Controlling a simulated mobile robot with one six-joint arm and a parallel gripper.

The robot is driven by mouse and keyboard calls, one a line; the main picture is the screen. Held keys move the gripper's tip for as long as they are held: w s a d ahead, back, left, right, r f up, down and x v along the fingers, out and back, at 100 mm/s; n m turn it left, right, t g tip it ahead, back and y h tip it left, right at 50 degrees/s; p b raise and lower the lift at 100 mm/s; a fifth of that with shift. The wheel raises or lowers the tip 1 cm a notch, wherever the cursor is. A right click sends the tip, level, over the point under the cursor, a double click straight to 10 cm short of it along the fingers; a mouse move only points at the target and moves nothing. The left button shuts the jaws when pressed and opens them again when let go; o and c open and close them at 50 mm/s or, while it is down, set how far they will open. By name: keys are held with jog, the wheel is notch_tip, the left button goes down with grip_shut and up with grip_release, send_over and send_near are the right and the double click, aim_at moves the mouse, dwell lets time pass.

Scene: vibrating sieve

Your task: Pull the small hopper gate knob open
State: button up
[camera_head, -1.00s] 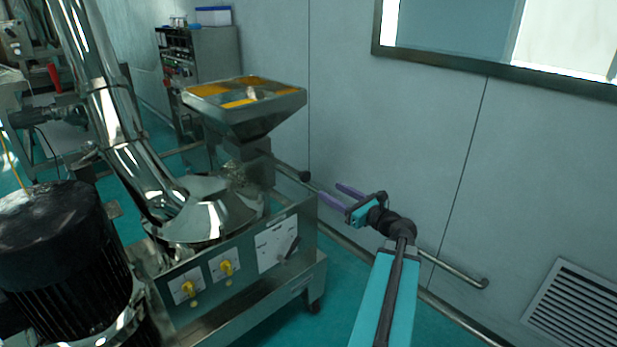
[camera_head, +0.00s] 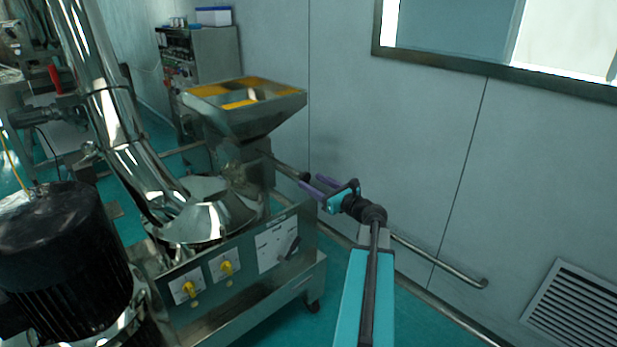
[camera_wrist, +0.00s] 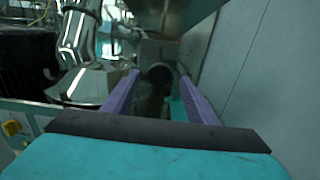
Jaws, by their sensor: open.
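The small hopper (camera_head: 250,107), a steel funnel with yellow material in its top, stands on the sieve machine. Its gate knob (camera_head: 304,177) is a dark round ball on the end of a thin rod below the hopper. My gripper (camera_head: 309,184) is open, with purple fingers at the knob. In the wrist view the dark knob (camera_wrist: 160,75) appears between the tips of the two fingers (camera_wrist: 159,83), with a gap on each side. I cannot tell whether the fingers touch it.
The wall (camera_head: 400,150) with a low rail (camera_head: 440,265) runs close on the right. The sieve's control panel (camera_head: 235,262) with yellow switches is below the hopper. A black motor (camera_head: 60,260) stands at the left, and a cabinet (camera_head: 205,55) is behind.

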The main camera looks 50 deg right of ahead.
aim_at(307, 179)
jog(key=shift+w+d, duration=0.2)
jog(key=shift+w, duration=2.05)
grip_shut()
jog(key=shift+a, duration=0.1)
